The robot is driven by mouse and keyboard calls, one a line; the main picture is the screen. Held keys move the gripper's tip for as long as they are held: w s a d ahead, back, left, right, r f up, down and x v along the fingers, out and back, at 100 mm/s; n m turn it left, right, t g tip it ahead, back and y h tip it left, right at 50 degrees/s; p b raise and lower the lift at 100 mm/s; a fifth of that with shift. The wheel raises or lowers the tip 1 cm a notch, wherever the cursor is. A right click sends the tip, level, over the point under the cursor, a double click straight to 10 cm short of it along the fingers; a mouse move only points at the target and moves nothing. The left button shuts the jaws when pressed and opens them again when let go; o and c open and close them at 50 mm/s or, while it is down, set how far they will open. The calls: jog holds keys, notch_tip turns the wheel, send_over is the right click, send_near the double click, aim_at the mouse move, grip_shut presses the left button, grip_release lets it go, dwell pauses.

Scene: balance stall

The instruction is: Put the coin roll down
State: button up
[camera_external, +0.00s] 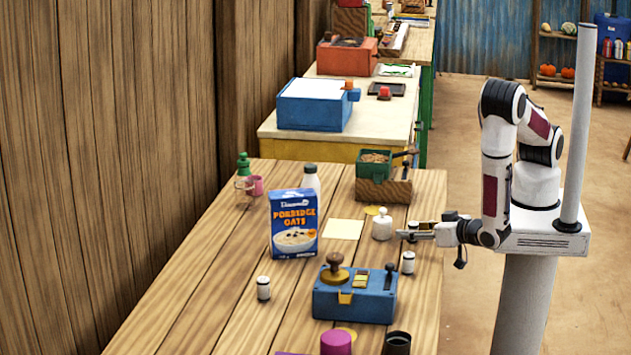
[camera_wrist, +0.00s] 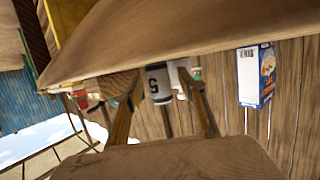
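My gripper (camera_external: 418,233) reaches left over the right edge of the wooden table, low above it. A small white coin roll with dark ends (camera_external: 412,228) shows at its fingertips. In the wrist view the coin roll (camera_wrist: 158,83), marked with an S-like sign, is between the two fingers of my gripper (camera_wrist: 160,88), and they look closed on it. Whether its bottom touches the table is hidden. Two similar white rolls with dark ends stand upright on the table, one just in front of my gripper (camera_external: 408,262) and one farther left (camera_external: 263,288).
A white jar (camera_external: 382,226) stands just left of my gripper, beside a pale yellow sheet (camera_external: 343,229). A blue device (camera_external: 355,295) is in front. Bare table lies at left.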

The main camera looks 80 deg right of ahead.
aim_at(414, 223)
jog(key=shift+c, duration=0.5)
grip_shut()
jog(key=shift+r, duration=0.15)
jog(key=shift+r, duration=4.85)
